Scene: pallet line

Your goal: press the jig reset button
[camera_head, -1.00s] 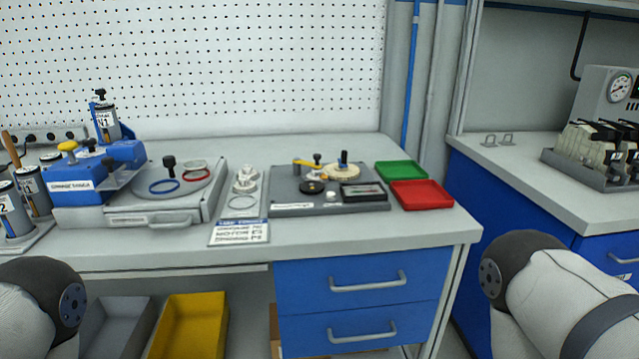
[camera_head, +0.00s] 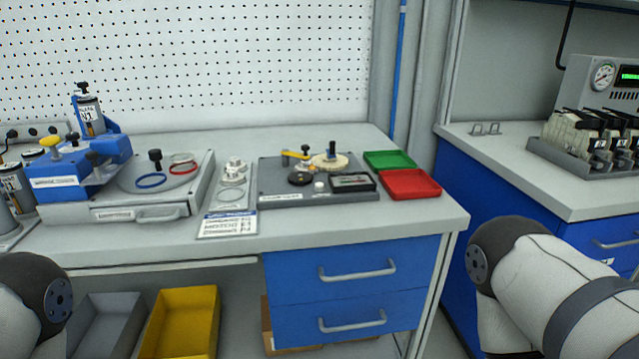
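A grey jig plate (camera_head: 280,198) lies on the workbench near its right end. It carries a yellow lever (camera_head: 296,154), a cream wheel with a dark post (camera_head: 331,162), a black round knob (camera_head: 301,179) and a small dark display (camera_head: 352,182). A small white round button (camera_head: 320,187) stands near the plate's front edge, left of the display; its lettering is too small to read. Nothing touches it. Parts of my two arms show at the lower left and lower right, but neither gripper is in view.
Green (camera_head: 389,160) and red (camera_head: 410,184) trays sit right of the jig. A blue-and-grey fixture (camera_head: 83,173) and a label card (camera_head: 227,224) are to its left. Blue drawers (camera_head: 350,295) are below. A gauge machine (camera_head: 600,90) stands on the right bench.

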